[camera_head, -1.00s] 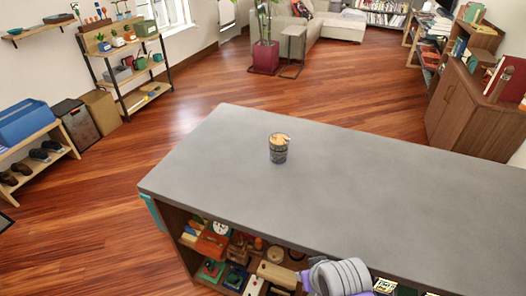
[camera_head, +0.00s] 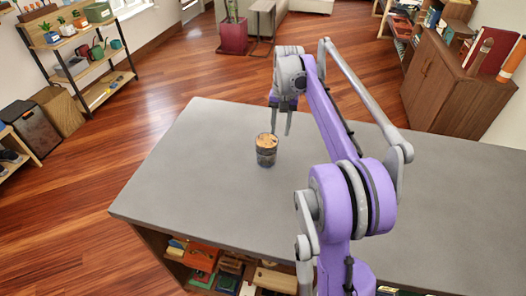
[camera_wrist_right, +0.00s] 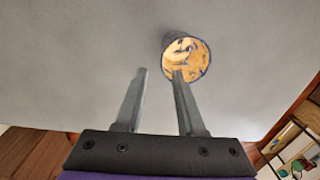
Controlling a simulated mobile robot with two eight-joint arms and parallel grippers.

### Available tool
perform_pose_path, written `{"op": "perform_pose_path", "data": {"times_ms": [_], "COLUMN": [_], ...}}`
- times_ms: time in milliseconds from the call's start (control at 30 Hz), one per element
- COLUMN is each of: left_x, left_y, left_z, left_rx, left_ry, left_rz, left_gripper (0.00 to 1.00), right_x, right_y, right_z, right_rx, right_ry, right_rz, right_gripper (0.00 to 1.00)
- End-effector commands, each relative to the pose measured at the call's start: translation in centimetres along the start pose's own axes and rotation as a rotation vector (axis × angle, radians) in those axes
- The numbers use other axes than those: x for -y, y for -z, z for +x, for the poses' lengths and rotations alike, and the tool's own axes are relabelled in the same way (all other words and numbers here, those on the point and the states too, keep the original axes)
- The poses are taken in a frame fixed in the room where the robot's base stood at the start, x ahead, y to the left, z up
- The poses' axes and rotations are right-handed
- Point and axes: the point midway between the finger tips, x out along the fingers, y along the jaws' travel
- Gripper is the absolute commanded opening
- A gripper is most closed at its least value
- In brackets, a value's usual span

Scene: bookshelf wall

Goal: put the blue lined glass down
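The blue lined glass (camera_head: 266,151) stands upright on the grey countertop (camera_head: 195,165), dark-sided with an orange-tan top. The right wrist view looks down on its round top with a dark bluish rim (camera_wrist_right: 188,55). My right gripper (camera_head: 281,126) is open and empty, its fingers pointing down just behind and right of the glass. In the wrist view its fingertips (camera_wrist_right: 160,74) are apart, and the right finger overlaps the near edge of the glass. The glass is not between the fingers; whether a finger touches it I cannot tell. My left gripper is not in view.
The counter around the glass is otherwise clear. Shelves under its front edge hold several small items (camera_head: 205,262). My right arm covers the counter's middle right. A wooden cabinet (camera_head: 455,85) stands at the right, and a shelf rack (camera_head: 100,90) at the left.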

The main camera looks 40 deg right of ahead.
Motion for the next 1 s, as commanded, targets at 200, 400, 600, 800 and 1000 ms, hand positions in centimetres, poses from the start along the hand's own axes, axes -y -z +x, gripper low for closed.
{"op": "perform_pose_path", "data": {"times_ms": [200,400,600,800,1000], "left_x": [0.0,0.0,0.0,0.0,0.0], "left_y": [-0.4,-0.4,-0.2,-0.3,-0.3], "left_z": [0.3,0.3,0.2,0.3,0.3], "left_rx": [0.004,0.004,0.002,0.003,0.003], "left_ry": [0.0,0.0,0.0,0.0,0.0], "left_rz": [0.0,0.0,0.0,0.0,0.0], "left_gripper": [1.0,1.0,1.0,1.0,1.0], "right_x": [0.0,0.1,0.5,0.4,0.4], "right_y": [-0.1,-0.1,-0.3,-0.3,-0.3], "right_z": [3.6,5.0,7.9,9.8,9.8], "right_rx": [0.0,-0.001,-0.001,-0.001,-0.001], "right_ry": [0.0,0.0,0.0,0.0,0.0], "right_rz": [-0.002,-0.003,-0.004,-0.003,-0.003], "right_gripper": [0.38,0.38,0.38,0.38,0.38]}}
